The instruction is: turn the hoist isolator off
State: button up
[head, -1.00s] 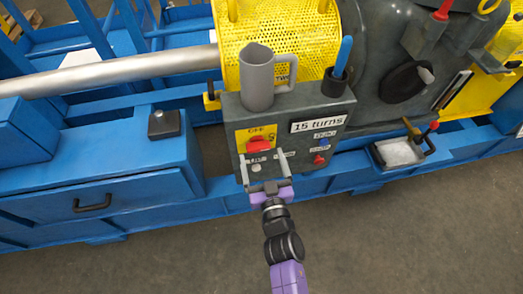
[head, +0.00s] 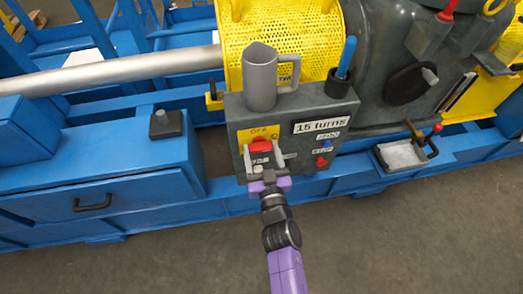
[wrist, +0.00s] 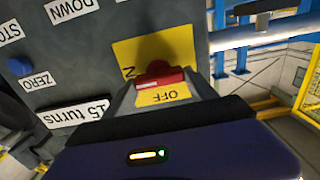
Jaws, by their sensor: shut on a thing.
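The hoist isolator is a red knob (head: 261,145) on a yellow plate (head: 245,134) marked OFF, at the left of the grey control box's front. In the wrist view the red knob (wrist: 160,75) sits between my two fingers, upside down, with OFF readable below it and part of another word to its left. My gripper (head: 264,158) reaches it from below and in front, one finger on each side, shut on the knob. The fingers partly hide the plate, and the knob's exact angle is hard to tell.
The control box (head: 300,165) also carries a "15 turns" label (head: 319,125), small buttons and a grey jug-like cup (head: 260,80) on top. A holder with a blue-handled tool (head: 346,57) stands at its right. A metal tray (head: 403,155) is further right. Open floor lies in front.

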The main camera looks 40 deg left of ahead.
jog(key=n+b, duration=0.1)
jog(key=n, duration=0.4)
jog(key=shift+f+b, duration=0.1)
jog(key=shift+b, duration=0.25)
jog(key=n+b, duration=0.1)
jog(key=n, duration=0.3)
jog(key=shift+s+a, duration=0.1)
jog(key=shift+s, duration=0.05)
jog(key=n+b, duration=0.1)
jog(key=n, duration=0.4)
jog(key=shift+f, duration=0.1)
jog(key=shift+n+b, duration=0.3)
jog(key=shift+n, duration=1.6)
jog(key=shift+f, duration=0.1)
jog(key=o, duration=1.4)
jog(key=shift+c, duration=0.2)
